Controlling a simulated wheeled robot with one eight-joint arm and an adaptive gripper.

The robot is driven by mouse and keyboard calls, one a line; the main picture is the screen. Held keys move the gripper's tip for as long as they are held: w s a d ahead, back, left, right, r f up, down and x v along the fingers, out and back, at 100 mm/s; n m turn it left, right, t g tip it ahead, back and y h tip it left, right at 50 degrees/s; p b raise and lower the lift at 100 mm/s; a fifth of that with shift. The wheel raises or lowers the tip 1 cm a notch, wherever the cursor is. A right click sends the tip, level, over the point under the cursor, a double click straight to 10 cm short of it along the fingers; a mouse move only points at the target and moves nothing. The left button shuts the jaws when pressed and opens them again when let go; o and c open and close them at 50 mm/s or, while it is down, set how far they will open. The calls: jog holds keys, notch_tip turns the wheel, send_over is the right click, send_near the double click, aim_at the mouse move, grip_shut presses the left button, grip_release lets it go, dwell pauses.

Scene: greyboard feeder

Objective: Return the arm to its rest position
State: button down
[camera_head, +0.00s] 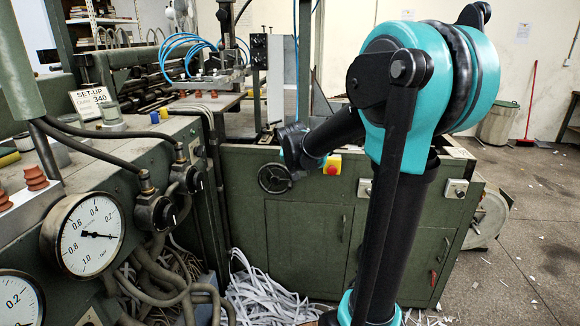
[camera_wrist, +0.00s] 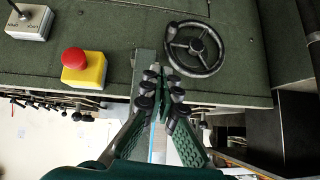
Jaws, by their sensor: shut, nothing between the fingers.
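My gripper (camera_wrist: 162,88) shows in the wrist view with its two green fingers drawn together at the tips. It is shut and nothing shows between the fingertips. The fingers point toward the green cabinet (camera_wrist: 110,22), between a red button on a yellow box (camera_wrist: 83,68) and a black handwheel (camera_wrist: 195,47). My teal and black arm (camera_head: 400,130) stands in the right half of the head view and bends left toward the cabinet front. My gripper's fingers are hidden behind the arm's end in the head view.
The green cabinet (camera_head: 290,230) carries the handwheel (camera_head: 274,178) and the red button box (camera_head: 332,165). A gauge panel (camera_head: 90,235) with hoses stands at left. Shredded paper (camera_head: 265,295) lies on the floor. Open floor lies at right, near a bin (camera_head: 497,123) and red broom (camera_head: 530,100).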

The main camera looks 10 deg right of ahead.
jog(key=s+f+n+g, duration=0.1)
jog(key=s+f, duration=0.4)
jog(key=s, duration=0.5)
jog(key=s+f+n+g+y, duration=0.1)
jog(key=s+f+g, duration=0.1)
jog(key=s+f, duration=0.4)
jog(key=s+f+n+g+y, duration=0.1)
jog(key=s+f, duration=0.5)
jog(key=s, duration=1)
jog(key=shift+d+n+g, duration=0.3)
jog(key=shift+d+n, duration=0.1)
jog(key=shift+n, duration=0.1)
